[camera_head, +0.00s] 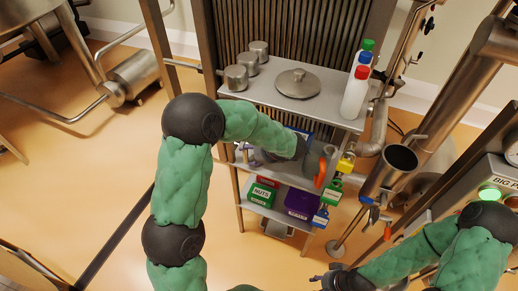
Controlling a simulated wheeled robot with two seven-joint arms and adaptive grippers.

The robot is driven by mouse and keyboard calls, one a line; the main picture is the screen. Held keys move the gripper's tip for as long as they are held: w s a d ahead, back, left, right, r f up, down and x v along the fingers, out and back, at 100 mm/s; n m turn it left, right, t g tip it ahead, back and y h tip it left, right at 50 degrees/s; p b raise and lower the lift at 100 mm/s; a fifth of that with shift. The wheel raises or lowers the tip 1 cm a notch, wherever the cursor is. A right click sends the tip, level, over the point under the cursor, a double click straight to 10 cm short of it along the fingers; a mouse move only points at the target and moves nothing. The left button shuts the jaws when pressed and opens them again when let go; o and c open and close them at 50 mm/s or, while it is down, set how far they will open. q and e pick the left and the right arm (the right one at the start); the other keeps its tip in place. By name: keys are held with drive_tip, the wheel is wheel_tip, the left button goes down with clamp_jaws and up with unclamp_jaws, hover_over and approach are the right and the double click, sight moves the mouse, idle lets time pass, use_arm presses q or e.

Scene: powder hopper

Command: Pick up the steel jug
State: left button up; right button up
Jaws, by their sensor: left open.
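I cannot pick out the steel jug for certain. An open-topped steel cylinder (385,174) stands right of the shelf rack, but it may be part of the pipework. My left arm reaches across the front of the rack. My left gripper (244,151) is at the middle shelf, small and partly hidden by my forearm; it is open, with nothing seen in it. The forearm also hides part of that shelf. My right gripper (330,280) is low at the bottom edge, right of centre, dark and cut off; its jaws are unclear.
The top shelf (325,108) holds several small steel pots (236,78), a round steel lid (297,83) and white bottles (353,95) with coloured caps. Below are a green box (262,193) and a purple box (301,204). Coloured padlocks (345,163) hang at the rack's right side.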

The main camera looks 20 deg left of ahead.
sight(246, 154)
use_arm(q)
drive_tip(key=b+x, duration=0.2)
drive_tip(key=x, duration=0.3)
drive_tip(key=shift+a+f, duration=0.2)
drive_tip(key=shift+a, duration=0.1)
drive_tip(key=shift+r, duration=0.1)
clamp_jaws()
drive_tip(key=shift+r, duration=0.1)
